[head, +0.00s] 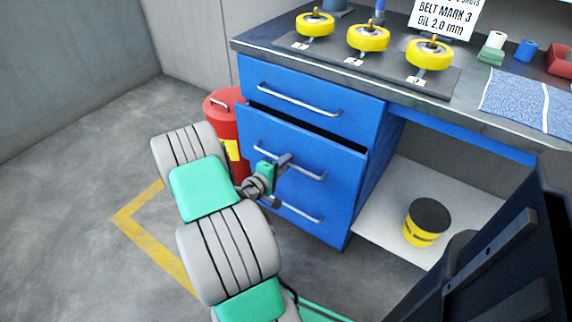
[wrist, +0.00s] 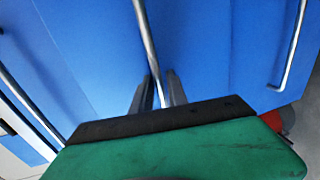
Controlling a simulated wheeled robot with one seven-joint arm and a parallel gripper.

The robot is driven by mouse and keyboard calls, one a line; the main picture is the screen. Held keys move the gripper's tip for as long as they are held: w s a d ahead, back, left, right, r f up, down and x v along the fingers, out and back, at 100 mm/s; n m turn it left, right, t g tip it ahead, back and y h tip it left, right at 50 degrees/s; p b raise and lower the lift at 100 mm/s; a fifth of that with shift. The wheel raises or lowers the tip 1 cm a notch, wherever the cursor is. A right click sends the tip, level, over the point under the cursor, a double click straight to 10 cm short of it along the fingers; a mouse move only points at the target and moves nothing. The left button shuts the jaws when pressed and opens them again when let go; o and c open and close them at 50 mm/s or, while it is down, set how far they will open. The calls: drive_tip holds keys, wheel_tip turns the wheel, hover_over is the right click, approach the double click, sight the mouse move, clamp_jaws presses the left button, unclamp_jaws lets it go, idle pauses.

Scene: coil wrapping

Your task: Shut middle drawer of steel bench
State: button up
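The steel bench (head: 322,75) has a blue front with three drawers. Its middle drawer (head: 300,145) stands partly open, with a dark gap along its top edge. The drawer's bar handle (head: 311,174) runs across its front. My gripper (head: 284,161) is at the left part of this handle. In the wrist view the handle (wrist: 146,35) passes between the two close-set fingers of my gripper (wrist: 160,86), which look shut on it. The contact itself is small and blurred.
The top drawer (head: 300,97) looks shut. A red bin (head: 222,108) stands left of the bench, close to my arm. A yellow and black tin (head: 426,222) sits on the white lower shelf (head: 385,215). Open floor lies to the left.

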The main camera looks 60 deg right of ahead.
drive_tip(key=shift+d, duration=0.2)
clamp_jaws()
idle(1.3)
